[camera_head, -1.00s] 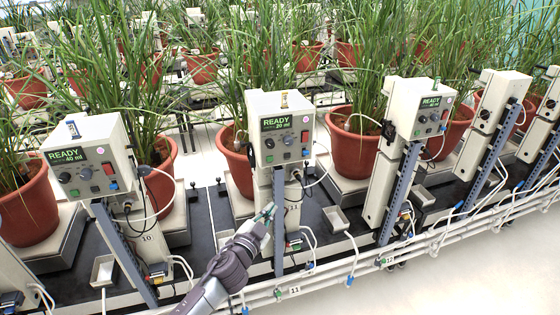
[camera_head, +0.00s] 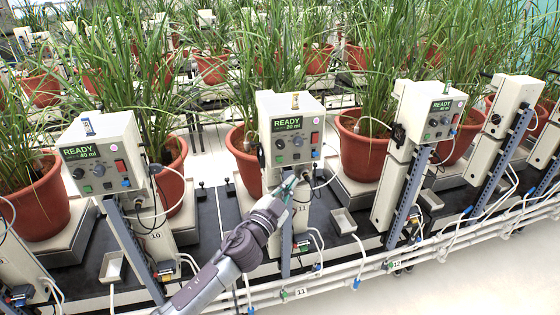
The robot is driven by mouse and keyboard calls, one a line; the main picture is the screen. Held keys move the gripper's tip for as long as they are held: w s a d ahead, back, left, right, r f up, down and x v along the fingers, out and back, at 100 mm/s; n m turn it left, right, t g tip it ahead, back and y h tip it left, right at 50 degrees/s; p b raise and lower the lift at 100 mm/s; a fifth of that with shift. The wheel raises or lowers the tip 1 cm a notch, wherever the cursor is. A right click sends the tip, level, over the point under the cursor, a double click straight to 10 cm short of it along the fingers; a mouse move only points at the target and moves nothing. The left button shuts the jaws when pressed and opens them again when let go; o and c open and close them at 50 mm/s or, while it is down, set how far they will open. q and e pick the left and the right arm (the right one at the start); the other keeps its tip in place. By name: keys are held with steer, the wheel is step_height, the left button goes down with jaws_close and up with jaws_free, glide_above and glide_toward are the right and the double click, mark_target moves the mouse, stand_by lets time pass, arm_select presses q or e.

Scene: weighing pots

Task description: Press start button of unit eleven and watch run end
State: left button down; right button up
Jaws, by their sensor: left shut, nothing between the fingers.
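Unit eleven's control box (camera_head: 291,128) stands in the middle of the head view, above the label 11 on its post and on the rail tag (camera_head: 301,292). Its green display (camera_head: 287,124) reads READY and 20 ml. Below the display are a red switch (camera_head: 315,138), a knob (camera_head: 280,144) and a small green button (camera_head: 280,159). My left gripper (camera_head: 291,184) is shut and empty, its tips just below the box's lower edge, under the green button. I cannot tell whether the tips touch the box. My right gripper is out of view.
Unit ten's box (camera_head: 98,152) on the left reads READY, 40 ml. Unit twelve's box (camera_head: 430,112) on the right also reads READY. Potted plants (camera_head: 364,150) stand behind. White pipes (camera_head: 350,275) and hoses run along the front; the floor at lower right is clear.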

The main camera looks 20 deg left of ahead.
mark_target(280, 160)
arm_select(q)
steer(key=w+a+b, duration=0.1)
steer(key=w+a, duration=0.3)
steer(key=w, duration=0.2)
steer(key=shift+a, duration=0.15)
steer(key=shift+w+b, duration=0.15)
steer(key=shift+b, duration=0.15)
stand_by(1.1)
steer(key=shift+w+a, duration=0.2)
steer(key=shift+w, duration=0.05)
steer(key=shift+w+a, duration=0.2)
steer(key=shift+w, duration=0.1)
stand_by(0.7)
stand_by(0.3)
steer(key=shift+s+d, duration=0.4)
steer(key=shift+s, duration=0.3)
steer(key=shift+d, duration=0.1)
